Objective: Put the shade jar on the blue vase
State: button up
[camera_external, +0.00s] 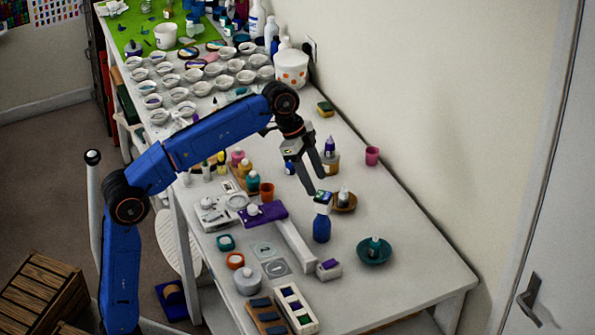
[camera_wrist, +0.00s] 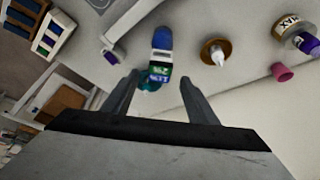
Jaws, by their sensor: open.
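The blue vase (camera_external: 321,229) stands upright on the white table; its blue body also shows in the wrist view (camera_wrist: 162,38). A small white jar with a green and dark label (camera_external: 323,198), which looks like the shade jar, sits on top of the vase. In the wrist view the jar (camera_wrist: 158,72) lies in line with the vase, between my fingers. My gripper (camera_external: 316,185) is open just above the jar. In the wrist view its two fingers (camera_wrist: 159,80) stand apart on either side of the jar, with gaps showing. The exact contact between jar and vase is hard to see.
A teal dish with a bottle (camera_external: 374,251) stands right of the vase, and a brown dish with a bottle (camera_external: 344,201) behind it. A white bar (camera_external: 295,246) lies to its left. A pink cup (camera_external: 372,156) is farther back. The table's front right is clear.

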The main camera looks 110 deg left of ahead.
jog(key=v, duration=0.4)
jog(key=shift+s+r, duration=0.1)
jog(key=shift+r, duration=0.2)
jog(key=shift+d, duration=0.1)
jog(key=s+d+f, duration=0.3)
jog(key=d+f, duration=0.1)
jog(key=d, duration=0.4)
jog(key=s+d+f+n+g, duration=0.15)
jog(key=d+f, duration=0.25)
jog(key=d, duration=0.4)
jog(key=s+d+f, duration=0.3)
jog(key=d, duration=0.5)
jog(key=s+d+f, duration=0.5)
jog(key=s+f, duration=0.1)
jog(key=f, duration=0.3)
jog(key=s+d+f+m+t, duration=0.1)
jog(key=s+d+f, duration=0.5)
jog(key=f, duration=0.3)
jog(key=s+d+f, duration=0.5)
jog(key=s+f, duration=0.1)
jog(key=f, duration=0.4)
jog(key=shift+s+d+t, duration=0.2)
jog(key=shift+t, duration=0.15)
jog(key=shift+f+m, duration=0.1)
jog(key=shift+m, duration=0.15)
